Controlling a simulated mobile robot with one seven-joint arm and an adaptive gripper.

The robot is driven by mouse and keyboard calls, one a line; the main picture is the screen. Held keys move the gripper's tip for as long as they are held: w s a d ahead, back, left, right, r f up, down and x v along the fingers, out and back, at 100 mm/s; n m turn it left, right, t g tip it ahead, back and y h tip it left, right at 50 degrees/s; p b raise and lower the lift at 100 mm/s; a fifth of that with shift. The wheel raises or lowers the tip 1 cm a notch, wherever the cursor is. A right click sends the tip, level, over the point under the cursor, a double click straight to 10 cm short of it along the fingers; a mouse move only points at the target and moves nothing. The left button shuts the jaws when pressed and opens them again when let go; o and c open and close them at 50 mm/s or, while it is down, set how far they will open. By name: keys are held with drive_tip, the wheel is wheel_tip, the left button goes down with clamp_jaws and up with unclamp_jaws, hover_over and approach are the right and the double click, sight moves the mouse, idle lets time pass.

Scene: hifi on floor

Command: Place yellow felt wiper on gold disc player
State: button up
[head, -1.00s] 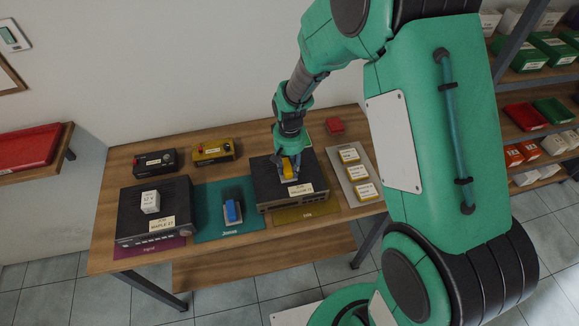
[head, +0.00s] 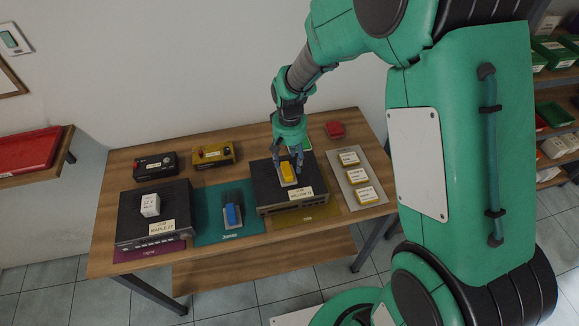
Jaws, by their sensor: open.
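The yellow felt wiper (head: 287,170) lies on top of a dark disc player (head: 264,190), near the player's middle, with a pale base or edge showing under it. That player stands on an olive-gold mat (head: 316,213) at the right half of the table and carries a label on its front. My gripper (head: 290,158) is open, just above and behind the wiper, its fingers pointing down. Whether a finger still touches the wiper I cannot tell.
A blue wiper (head: 231,214) sits on the teal mat (head: 208,238). A second dark player (head: 127,226) with a white box (head: 150,205) on it stands at left. Black (head: 155,164) and yellow (head: 212,154) boxes, a red item (head: 334,130) and a grey tray (head: 349,175) of labelled blocks surround them.

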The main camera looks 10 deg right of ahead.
sight(290, 170)
wheel_tip(290, 170, up, 6)
idle(0.4)
drive_tip(key=shift+r, duration=0.1)
idle(0.4)
drive_tip(key=s+d+r+t, duration=0.1)
drive_tip(key=s+r, duration=0.4)
drive_tip(key=r, duration=0.3)
drive_tip(key=s+d+r+t, duration=0.2)
drive_tip(key=s+r, duration=0.4)
drive_tip(key=r, duration=0.2)
drive_tip(key=s+d+r+t, duration=0.1)
drive_tip(key=s+r, duration=0.3)
drive_tip(key=s, duration=0.4)
drive_tip(key=s+d+r+t, duration=0.1)
drive_tip(key=s+r, duration=0.3)
drive_tip(key=s, duration=0.4)
drive_tip(key=shift+s+t, duration=0.3)
drive_tip(key=shift+d+f, duration=0.1)
